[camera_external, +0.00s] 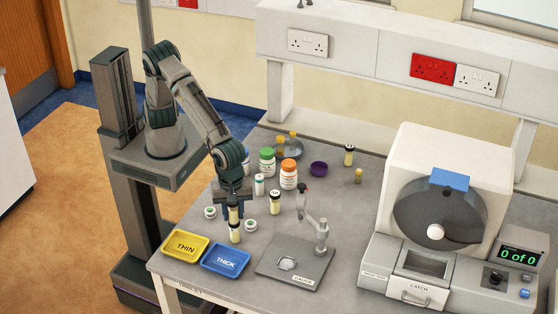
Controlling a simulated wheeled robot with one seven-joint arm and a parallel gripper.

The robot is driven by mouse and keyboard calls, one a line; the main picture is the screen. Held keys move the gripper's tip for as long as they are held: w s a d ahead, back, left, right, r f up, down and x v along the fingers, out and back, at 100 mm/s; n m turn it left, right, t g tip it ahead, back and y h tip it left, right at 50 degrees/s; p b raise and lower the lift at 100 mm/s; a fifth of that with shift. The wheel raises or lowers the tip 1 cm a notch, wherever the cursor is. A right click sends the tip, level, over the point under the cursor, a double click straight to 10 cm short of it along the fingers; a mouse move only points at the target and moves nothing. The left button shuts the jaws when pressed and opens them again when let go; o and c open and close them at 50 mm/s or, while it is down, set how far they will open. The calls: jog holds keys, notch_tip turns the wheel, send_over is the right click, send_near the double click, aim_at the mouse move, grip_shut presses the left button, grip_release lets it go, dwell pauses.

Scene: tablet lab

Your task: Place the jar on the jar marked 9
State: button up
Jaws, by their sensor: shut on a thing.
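My gripper (234,212) points down over the front left of the bench and is shut on a small cream jar (233,215). A similar cream jar with a dark lid (235,235) stands upright directly below the held one. I cannot tell whether the two touch. Marks on the lids are too small to read, so I cannot tell which jar is marked 9.
A yellow THIN tray (204,251) and blue THICK tray (239,262) lie at the front edge. White pots (251,225) stand close to the gripper. An orange-lidded bottle (289,178) and green-lidded bottle (267,163) stand behind. A gauge stand (290,262) and large machine (440,220) are right.

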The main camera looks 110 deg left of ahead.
jog(key=shift+f, duration=0.15)
jog(key=o, duration=1)
